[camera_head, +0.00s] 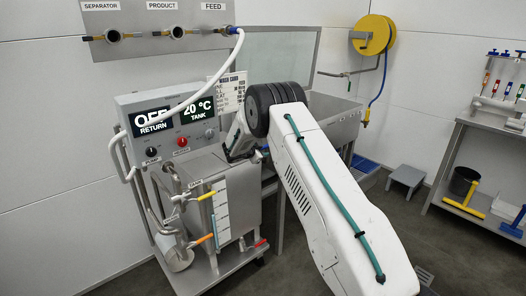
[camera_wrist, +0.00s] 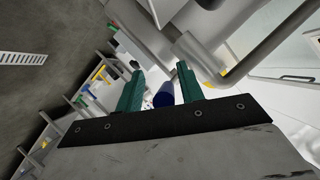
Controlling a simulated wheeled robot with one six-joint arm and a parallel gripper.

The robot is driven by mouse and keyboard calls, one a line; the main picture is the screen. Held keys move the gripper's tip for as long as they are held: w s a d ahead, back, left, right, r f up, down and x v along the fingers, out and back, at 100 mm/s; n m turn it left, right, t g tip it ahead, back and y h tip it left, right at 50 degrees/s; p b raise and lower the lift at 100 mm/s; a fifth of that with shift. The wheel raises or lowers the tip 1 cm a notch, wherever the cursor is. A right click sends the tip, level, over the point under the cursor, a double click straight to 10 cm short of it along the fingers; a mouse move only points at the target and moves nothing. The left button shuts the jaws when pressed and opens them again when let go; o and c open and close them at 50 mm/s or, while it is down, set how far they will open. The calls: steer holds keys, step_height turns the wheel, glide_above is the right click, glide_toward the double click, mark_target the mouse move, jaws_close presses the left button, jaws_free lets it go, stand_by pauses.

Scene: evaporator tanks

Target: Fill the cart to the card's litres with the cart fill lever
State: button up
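The cart (camera_head: 240,190) is a steel tank with a control panel (camera_head: 170,125) reading OFF RETURN and 20 °C TANK. A yellow lever (camera_head: 206,196) and an orange lever (camera_head: 203,239) sit on its front pipework; their small labels are unreadable, so I cannot tell which is the fill lever. A pale level strip (camera_head: 222,212) is beside them. The wash card (camera_head: 232,92) hangs behind the panel, its figures too small to read. My gripper (camera_wrist: 160,85) has its green fingers apart. A dark blue cylinder (camera_wrist: 164,95) shows between them, apparently beyond; contact is unclear. My arm hides part of the cart.
A wall panel (camera_head: 160,28) has SEPARATOR, PRODUCT and FEED outlets; a white hose (camera_head: 237,50) runs from FEED towards the cart. A steel sink (camera_head: 335,115), yellow hose reel (camera_head: 372,34), grey step (camera_head: 407,176) and bench (camera_head: 470,150) stand rightward.

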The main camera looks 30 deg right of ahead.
steer(key=shift+a+r, duration=0.1)
steer(key=shift+a, duration=0.2)
steer(key=v, duration=0.7)
steer(key=shift+s+a+r, duration=0.1)
steer(key=shift+s, duration=0.1)
steer(key=s+a+r+n+g+y, duration=0.2)
steer(key=s+r+n, duration=0.1)
steer(key=s+r, duration=0.85)
steer(key=s+a+r+n+g+y, duration=0.1)
steer(key=s+a+r+n+g, duration=0.2)
steer(key=s+r, duration=0.85)
steer(key=s+a+f+n+y, duration=0.1)
steer(key=s+a+n+y, duration=0.2)
steer(key=s, duration=0.8)
steer(key=s+a+f+n+y, duration=0.1)
steer(key=s+a+n+y, duration=0.2)
steer(key=s, duration=0.9)
steer(key=s+a+f+n+y, duration=0.1)
steer(key=s+a+n+y, duration=0.1)
steer(key=s+a+n, duration=0.6)
steer(key=s, duration=0.4)
steer(key=shift+s+a+y, duration=0.25)
steer(key=shift+a+y, duration=0.15)
